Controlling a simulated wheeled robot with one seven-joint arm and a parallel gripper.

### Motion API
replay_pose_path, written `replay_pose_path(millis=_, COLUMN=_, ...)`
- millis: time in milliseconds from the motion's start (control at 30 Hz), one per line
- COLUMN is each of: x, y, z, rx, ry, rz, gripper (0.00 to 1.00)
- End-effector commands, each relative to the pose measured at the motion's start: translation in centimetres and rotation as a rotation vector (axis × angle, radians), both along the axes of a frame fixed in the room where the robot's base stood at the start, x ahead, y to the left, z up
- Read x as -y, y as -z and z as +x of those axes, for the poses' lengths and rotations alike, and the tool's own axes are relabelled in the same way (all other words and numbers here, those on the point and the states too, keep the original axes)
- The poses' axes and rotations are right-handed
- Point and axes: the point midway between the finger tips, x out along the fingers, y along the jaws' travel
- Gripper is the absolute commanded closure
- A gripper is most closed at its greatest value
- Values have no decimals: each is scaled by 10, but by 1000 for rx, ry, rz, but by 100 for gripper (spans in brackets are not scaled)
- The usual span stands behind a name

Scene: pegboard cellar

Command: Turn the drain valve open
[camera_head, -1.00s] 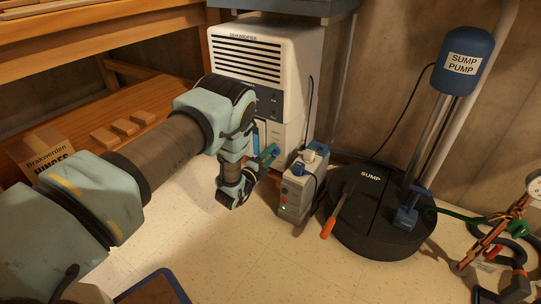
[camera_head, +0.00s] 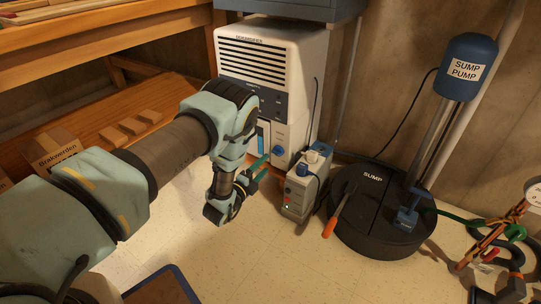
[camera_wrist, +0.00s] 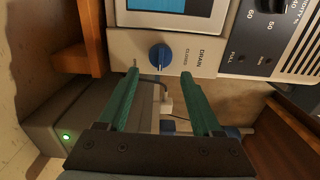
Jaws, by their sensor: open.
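The drain valve is a round blue knob (camera_head: 278,151) low on the front of the white dehumidifier (camera_head: 262,75). In the wrist view the knob (camera_wrist: 160,56) sits beside the lettering DRAIN, with smaller lettering that looks like CLOSED. A pale mark shows on the knob's side nearest my gripper. My gripper (camera_head: 260,165) has green fingers and is just in front of and left of the knob in the head view. In the wrist view its open fingers (camera_wrist: 159,76) lie on either side of the knob's line, with nothing between the tips. They appear short of the knob.
A grey box with blue-topped fittings (camera_head: 304,188) stands on the floor right of my gripper. The black sump lid (camera_head: 375,215) with an orange-handled tool (camera_head: 329,228) is farther right. A wooden bench (camera_head: 150,90) is at left. Floor left of the box is clear.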

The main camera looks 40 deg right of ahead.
Motion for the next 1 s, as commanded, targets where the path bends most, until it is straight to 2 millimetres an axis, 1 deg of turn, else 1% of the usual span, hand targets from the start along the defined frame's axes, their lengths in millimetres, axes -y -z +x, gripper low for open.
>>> replay_pose_path(millis=33, x=-9, y=-3, z=-2, rx=-1, ry=-1, rz=3, gripper=33)
replay_pose_path(millis=100, x=-18, y=-2, z=-5, rx=-1, ry=-1, rz=3, gripper=33)
replay_pose_path(millis=267, x=-30, y=-1, z=-8, rx=0, ry=0, rz=1, gripper=33)
replay_pose_path(millis=833, x=-32, y=0, z=-8, rx=0, ry=0, rz=-1, gripper=33)
replay_pose_path(millis=933, x=-32, y=-5, z=0, rx=-15, ry=-19, rz=6, gripper=33)
replay_pose_path(millis=967, x=-32, y=-9, z=6, rx=-26, ry=-33, rz=10, gripper=33)
replay_pose_path(millis=1000, x=-33, y=-15, z=18, rx=-49, ry=-61, rz=20, gripper=33)
